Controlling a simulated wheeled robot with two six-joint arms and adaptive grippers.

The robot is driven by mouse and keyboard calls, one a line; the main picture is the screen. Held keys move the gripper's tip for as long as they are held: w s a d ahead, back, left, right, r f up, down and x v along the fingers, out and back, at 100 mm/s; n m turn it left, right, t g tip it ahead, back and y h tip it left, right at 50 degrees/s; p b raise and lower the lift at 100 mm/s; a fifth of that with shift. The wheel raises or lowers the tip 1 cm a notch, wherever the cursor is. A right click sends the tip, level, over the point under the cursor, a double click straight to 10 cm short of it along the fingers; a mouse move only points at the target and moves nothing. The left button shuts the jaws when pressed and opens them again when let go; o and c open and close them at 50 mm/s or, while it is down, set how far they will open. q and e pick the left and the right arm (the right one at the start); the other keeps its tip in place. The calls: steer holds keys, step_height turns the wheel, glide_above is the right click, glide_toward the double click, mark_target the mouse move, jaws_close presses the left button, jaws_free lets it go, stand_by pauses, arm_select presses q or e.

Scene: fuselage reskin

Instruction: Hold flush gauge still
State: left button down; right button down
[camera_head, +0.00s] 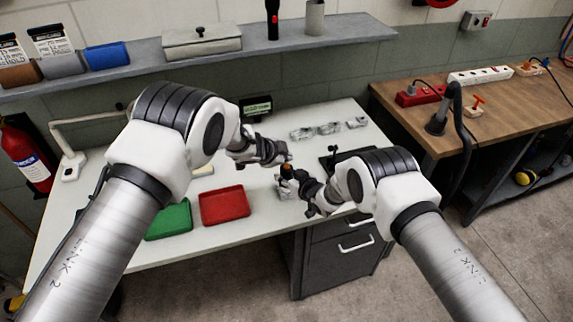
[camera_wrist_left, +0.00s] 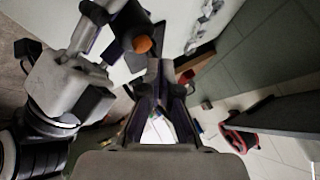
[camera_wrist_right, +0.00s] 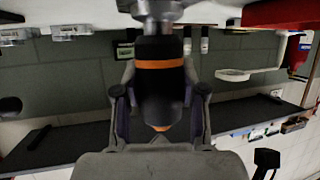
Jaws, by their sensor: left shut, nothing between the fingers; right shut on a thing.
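The flush gauge (camera_head: 287,171) is a dark cylinder with an orange end, above the front right of the white table. My right gripper (camera_head: 293,181) is shut on it. In the right wrist view the gauge (camera_wrist_right: 160,84) stands between the fingers, with an orange band and an orange tip, meeting a grey metal part (camera_wrist_right: 155,9). My left gripper (camera_head: 285,157) is shut and empty, just behind the gauge. In the left wrist view the gauge's orange end (camera_wrist_left: 142,44) shows beside the left fingertips (camera_wrist_left: 160,66). Whether they touch is unclear.
A red tray (camera_head: 225,205) and a green tray (camera_head: 170,220) lie on the white table (camera_head: 110,245) to the left. Several grey metal parts (camera_head: 329,128) lie at the back. A small display (camera_head: 257,107) stands behind my left gripper. A wooden bench (camera_head: 500,105) is at right.

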mark_target(286, 166)
arm_select(q)
steer(key=shift+f, duration=0.1)
stand_by(0.4)
steer(key=shift+f, duration=0.35)
steer(key=shift+f, duration=0.5)
stand_by(0.7)
steer(key=shift+r, duration=0.95)
steer(key=shift+r, duration=2.5)
